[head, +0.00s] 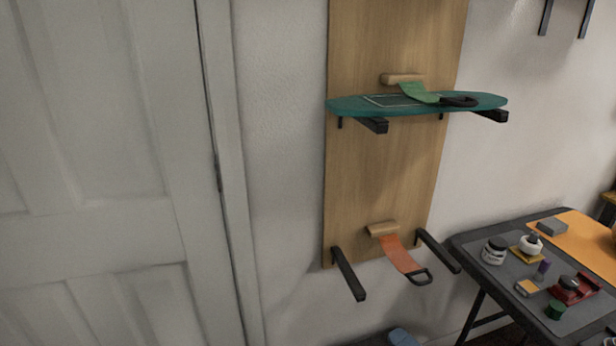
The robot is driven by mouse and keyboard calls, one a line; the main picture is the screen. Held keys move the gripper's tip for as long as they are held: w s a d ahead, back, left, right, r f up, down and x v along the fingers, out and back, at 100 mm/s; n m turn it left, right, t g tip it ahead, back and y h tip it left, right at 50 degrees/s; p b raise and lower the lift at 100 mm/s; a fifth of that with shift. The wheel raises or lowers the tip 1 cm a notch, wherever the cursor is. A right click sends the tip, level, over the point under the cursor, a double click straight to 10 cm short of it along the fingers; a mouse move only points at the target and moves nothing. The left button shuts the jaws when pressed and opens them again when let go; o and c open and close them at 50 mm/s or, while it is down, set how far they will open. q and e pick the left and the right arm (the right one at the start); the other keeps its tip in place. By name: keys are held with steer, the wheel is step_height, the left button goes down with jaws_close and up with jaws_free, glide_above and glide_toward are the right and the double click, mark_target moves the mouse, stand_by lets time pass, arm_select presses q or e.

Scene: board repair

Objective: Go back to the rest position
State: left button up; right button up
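Neither of my grippers shows in the head view. A teal board (340,105) lies flat across the upper pair of black rack arms (376,125). A green strap (417,92) with a black loop (459,101) lies over the board. The lower pair of rack arms (348,274) is empty. An orange strap (400,257) with a dark buckle hangs between them from a wooden block (382,229).
A wooden panel (385,170) on the wall carries the rack. A dark table (470,240) at the lower right holds jars, a red tool (574,290), a green cylinder (555,309) and an orange sheet (585,240). A white door (90,170) fills the left side.

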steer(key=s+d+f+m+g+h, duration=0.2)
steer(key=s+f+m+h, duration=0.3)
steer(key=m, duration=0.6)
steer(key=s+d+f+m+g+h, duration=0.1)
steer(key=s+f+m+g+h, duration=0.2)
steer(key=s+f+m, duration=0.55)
arm_select(q)
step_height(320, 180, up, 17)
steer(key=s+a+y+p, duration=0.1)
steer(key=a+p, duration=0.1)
steer(key=p, duration=2.4)
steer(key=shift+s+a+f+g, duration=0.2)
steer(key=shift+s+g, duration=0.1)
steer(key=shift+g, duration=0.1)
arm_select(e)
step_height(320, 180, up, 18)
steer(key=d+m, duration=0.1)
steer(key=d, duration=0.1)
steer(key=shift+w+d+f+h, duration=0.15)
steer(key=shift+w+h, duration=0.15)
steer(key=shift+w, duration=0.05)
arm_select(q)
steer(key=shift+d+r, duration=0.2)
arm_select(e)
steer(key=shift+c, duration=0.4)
